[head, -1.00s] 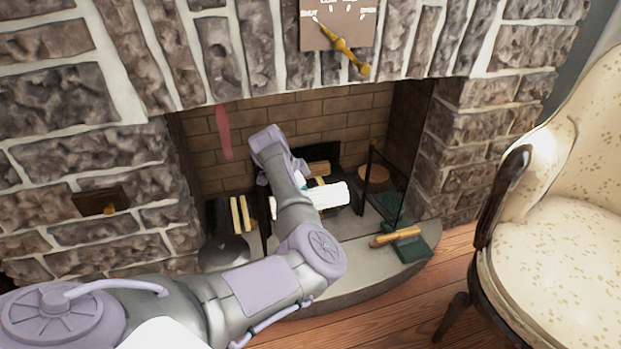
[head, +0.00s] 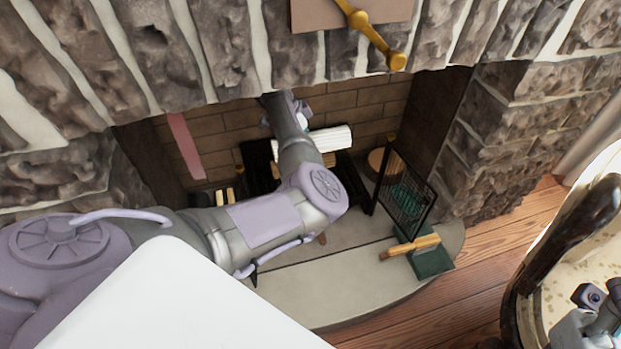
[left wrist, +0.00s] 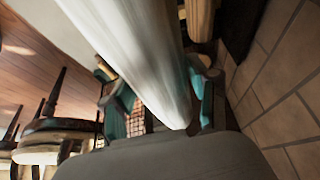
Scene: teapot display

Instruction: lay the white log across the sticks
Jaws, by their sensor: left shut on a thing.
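The white log (head: 325,141) is in my left gripper (head: 302,115), held inside the fireplace opening above the dark grate (head: 262,160). My forearm hides the log's left part and most of the gripper. In the left wrist view the white log (left wrist: 130,50) runs between the two teal fingers of my left gripper (left wrist: 163,100). Pale yellow sticks (head: 225,197) show at the lower left of the fireplace, partly behind my arm. I cannot tell whether the log touches anything below it. Part of my right gripper (head: 592,312) shows at the lower right edge; its fingers are unclear.
A fire screen (head: 408,192) stands at the right of the hearth (head: 345,275). The stone mantel overhangs my left arm. A cream armchair (head: 575,290) is at the right.

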